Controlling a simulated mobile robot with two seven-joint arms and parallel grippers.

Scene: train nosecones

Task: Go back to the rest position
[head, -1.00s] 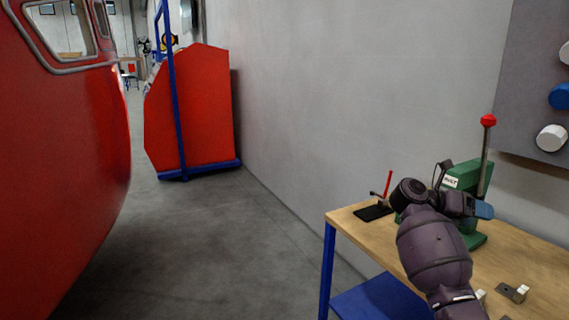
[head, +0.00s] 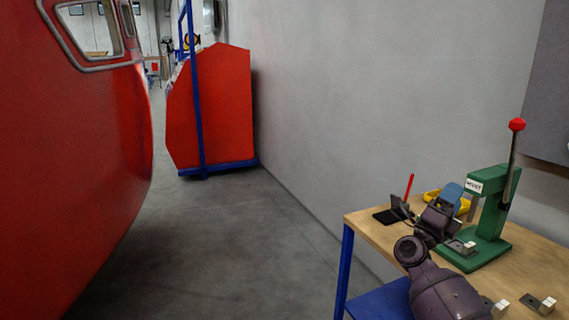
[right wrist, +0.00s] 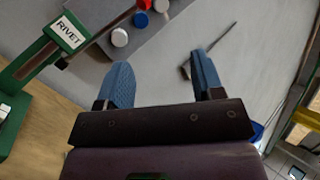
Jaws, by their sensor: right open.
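My right gripper (head: 462,198) is over the wooden workbench (head: 372,226), in front of the green rivet press (head: 483,212) with its red-knobbed lever. In the right wrist view its two blue fingers (right wrist: 160,85) are spread apart with nothing between them. The press also shows at the left of the right wrist view (right wrist: 40,60). My left gripper is in neither view.
A yellow object (head: 434,196), a black pad (head: 386,216) and small metal blocks (head: 540,303) are on the bench. A big red nosecone (head: 90,170) is at left; another red piece (head: 215,110) stands on a blue frame. The floor between is clear.

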